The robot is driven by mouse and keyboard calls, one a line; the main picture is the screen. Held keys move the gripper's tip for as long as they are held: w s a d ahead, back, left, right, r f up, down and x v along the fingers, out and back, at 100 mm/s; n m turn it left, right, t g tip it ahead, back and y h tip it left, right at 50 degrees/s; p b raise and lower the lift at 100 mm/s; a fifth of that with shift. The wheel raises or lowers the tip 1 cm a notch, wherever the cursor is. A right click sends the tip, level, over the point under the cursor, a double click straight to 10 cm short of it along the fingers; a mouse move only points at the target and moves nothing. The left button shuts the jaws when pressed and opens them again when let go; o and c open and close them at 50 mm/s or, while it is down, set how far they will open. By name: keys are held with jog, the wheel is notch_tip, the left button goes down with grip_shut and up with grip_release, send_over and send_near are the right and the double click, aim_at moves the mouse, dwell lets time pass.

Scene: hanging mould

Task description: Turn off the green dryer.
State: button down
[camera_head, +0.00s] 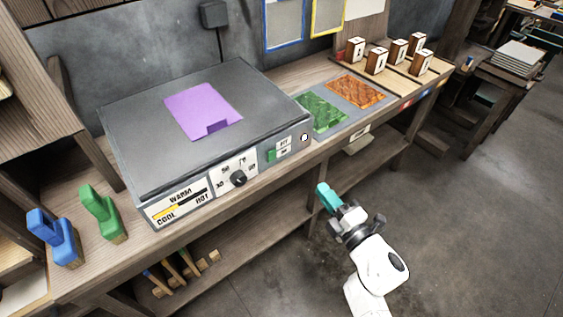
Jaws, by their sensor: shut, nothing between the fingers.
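A wide grey box-shaped machine (235,75), seemingly the dryer, sits on the wooden bench and has a purple sheet (202,110) on its flat top. Its front carries a WARM/COOL/HOT gauge (181,203), a black dial knob (238,178), a small panel with a green switch (272,155) and a round white button or light (304,137). The small panel lettering is too small to read. My gripper (323,188), with teal fingers, is shut and empty. It appears in front of the bench edge, below and right of the switch panel, apart from the machine.
A green block (101,214) and a blue block (53,238) stand on the bench at left. Green (322,110) and orange (355,91) patterned sheets lie right of the machine, before several small wooden blocks (377,60). A lower shelf (240,251) holds wooden-handled tools.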

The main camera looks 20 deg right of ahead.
aim_at(274, 152)
jog(key=shift+a+f+n+y, duration=0.15)
jog(key=shift+a+n+y, duration=0.45)
jog(key=shift+a+f+n+y, duration=0.15)
jog(key=shift+a+n+y, duration=0.45)
jog(key=b+x, duration=0.1)
jog(key=x, duration=1.3)
jog(key=shift+f, duration=0.2)
jog(key=shift+w+a+r, duration=0.1)
